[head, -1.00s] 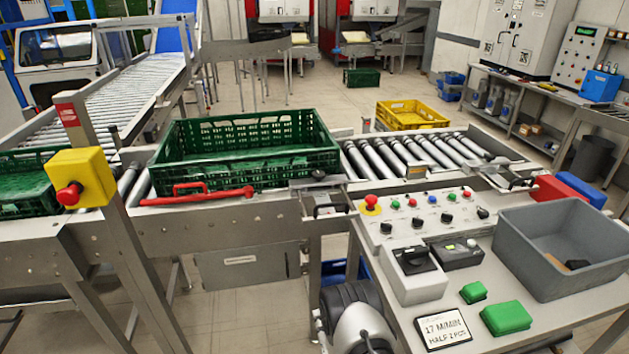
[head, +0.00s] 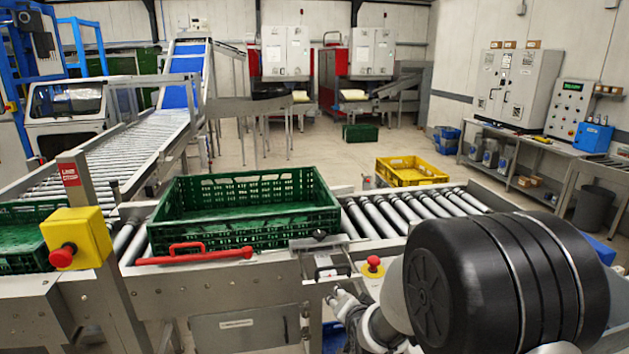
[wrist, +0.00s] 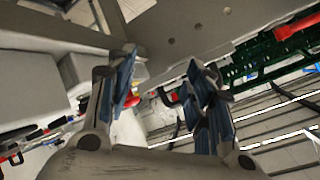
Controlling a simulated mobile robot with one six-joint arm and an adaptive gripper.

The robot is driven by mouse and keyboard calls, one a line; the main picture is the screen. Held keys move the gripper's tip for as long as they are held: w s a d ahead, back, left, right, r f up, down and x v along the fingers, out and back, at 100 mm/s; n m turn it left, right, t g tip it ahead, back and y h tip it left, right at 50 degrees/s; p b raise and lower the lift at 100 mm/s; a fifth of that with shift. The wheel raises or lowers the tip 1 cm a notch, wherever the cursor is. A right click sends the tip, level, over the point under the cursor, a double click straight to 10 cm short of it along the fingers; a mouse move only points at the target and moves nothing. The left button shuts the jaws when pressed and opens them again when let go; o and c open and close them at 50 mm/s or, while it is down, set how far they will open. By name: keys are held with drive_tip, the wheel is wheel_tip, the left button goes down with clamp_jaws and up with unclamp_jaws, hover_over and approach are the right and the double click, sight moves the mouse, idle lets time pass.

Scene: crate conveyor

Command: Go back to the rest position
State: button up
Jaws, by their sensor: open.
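My gripper (wrist: 162,80) is open and empty in the wrist view, with its two blue-padded fingers apart. In the head view my arm fills the lower right and hides most of the control panel. The gripper end is hard to make out there, low beside the conveyor's front. In the wrist view a grey metal surface with bolt holes (wrist: 190,25) lies beyond the fingers.
A green crate (head: 245,232) sits on the roller conveyor (head: 380,215), with a red lever (head: 200,256) at its front. A yellow emergency-stop box (head: 78,238) stands at left. A yellow crate (head: 410,172) lies behind the conveyor.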

drive_tip(key=s+d+r+n+g, duration=0.2)
drive_tip(key=s+d+r, duration=0.1)
drive_tip(key=s+r, duration=0.55)
drive_tip(key=s+d+r+n+g, duration=0.1)
drive_tip(key=s+r+n+g, duration=0.1)
drive_tip(key=s, duration=1.2)
drive_tip(key=s+d+r+n+g+h, duration=0.1)
drive_tip(key=s+d+r+n+g, duration=0.1)
drive_tip(key=s, duration=1.2)
drive_tip(key=shift+s+d+n+g, duration=0.25)
drive_tip(key=shift+s+n+g, duration=0.1)
drive_tip(key=shift+n+g, duration=0.15)
